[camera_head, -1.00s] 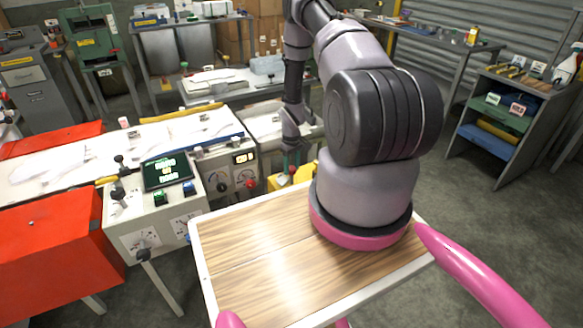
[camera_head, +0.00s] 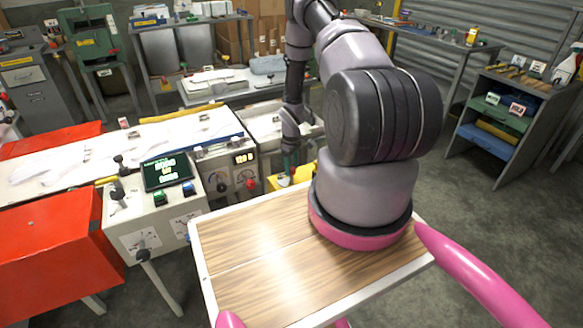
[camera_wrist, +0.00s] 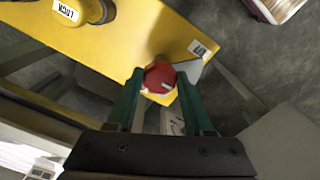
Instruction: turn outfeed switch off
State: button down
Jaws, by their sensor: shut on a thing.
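My gripper (camera_wrist: 160,74) has its two green fingers on either side of a red knob (camera_wrist: 160,78) with a white mark, shut on it. The knob sits at the edge of a yellow box (camera_wrist: 125,38), close to a small label (camera_wrist: 197,48) too small to read. The same yellow box (camera_head: 305,172) shows in the head view beyond the wooden table, partly hidden by my arm. My gripper (camera_head: 289,168) points down at it there. I cannot read which switch is the outfeed switch or its on/off position.
A yellow round part (camera_wrist: 72,10) with a tag stands on the box. A control panel (camera_head: 232,172) with a lit display and dials, and a console (camera_head: 150,215) with a screen, stand left of it. A grey shelf (camera_head: 510,120) stands at right.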

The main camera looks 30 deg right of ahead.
jog(key=shift+c, duration=1.4)
grip_release()
notch_tip(320, 180, up, 11)
jog(key=shift+f, duration=0.15)
